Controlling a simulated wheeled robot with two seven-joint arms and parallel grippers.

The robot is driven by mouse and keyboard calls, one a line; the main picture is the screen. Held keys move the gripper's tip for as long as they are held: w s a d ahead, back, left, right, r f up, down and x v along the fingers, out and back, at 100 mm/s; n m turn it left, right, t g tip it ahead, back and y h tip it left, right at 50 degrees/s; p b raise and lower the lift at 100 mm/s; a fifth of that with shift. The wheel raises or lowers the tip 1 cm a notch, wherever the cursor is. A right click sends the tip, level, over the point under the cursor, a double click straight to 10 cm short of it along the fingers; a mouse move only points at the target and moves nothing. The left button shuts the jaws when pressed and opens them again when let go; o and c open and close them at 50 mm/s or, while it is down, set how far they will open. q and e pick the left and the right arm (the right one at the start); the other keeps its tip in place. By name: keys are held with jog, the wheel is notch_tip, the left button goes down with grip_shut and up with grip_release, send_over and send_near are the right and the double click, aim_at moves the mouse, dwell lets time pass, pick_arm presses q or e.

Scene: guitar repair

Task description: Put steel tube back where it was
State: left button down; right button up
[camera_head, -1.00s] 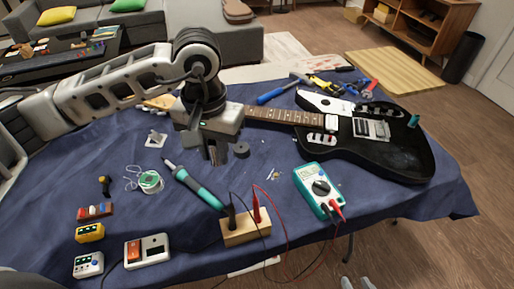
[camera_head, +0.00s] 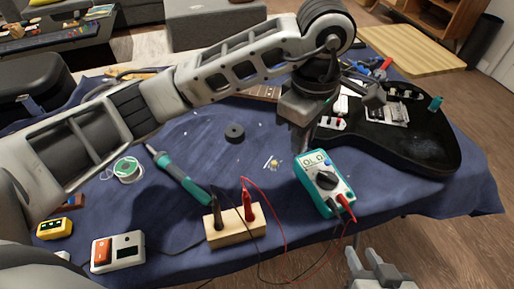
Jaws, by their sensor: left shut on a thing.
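My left gripper (camera_head: 301,145) points down just above and behind the top of the teal multimeter (camera_head: 325,184), in front of the black guitar body (camera_head: 420,143). It is shut on a slim grey piece, which I take to be the steel tube; its outline can hardly be told from the fingers. My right gripper (camera_head: 365,256) is at the bottom right, beyond the table's front edge, with its fingers apart and empty.
A wooden block (camera_head: 234,226) holds black and red probes, with leads looping right. A teal-handled iron (camera_head: 180,178), a solder spool (camera_head: 128,170) and a black ring (camera_head: 235,132) lie left.

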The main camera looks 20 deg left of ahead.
pick_arm(q)
jog(key=w+a+f, duration=0.3)
jog(key=a, duration=0.3)
send_near(257, 153)
jog(key=shift+s+d+f+p, duration=0.4)
jog(key=shift+s+d+f, duration=0.05)
jog(key=shift+d+f, duration=0.2)
jog(key=shift+w+a+f, duration=0.25)
jog(key=shift+a+f, duration=0.1)
jog(key=shift+f, duration=0.1)
jog(key=shift+w+a+f, duration=0.1)
jog(key=shift+a+f, duration=0.05)
jog(key=shift+f, duration=0.85)
jog(key=shift+w+a+f, duration=0.1)
jog(key=shift+a+f, duration=0.05)
jog(key=shift+f, duration=0.8)
jog(key=shift+f, duration=0.15)
jog(key=c, duration=1.2)
grip_release()
jog(key=shift+c, duration=0.2)
notch_tip(257, 153, up, 12)
jog(key=shift+r, duration=0.2)
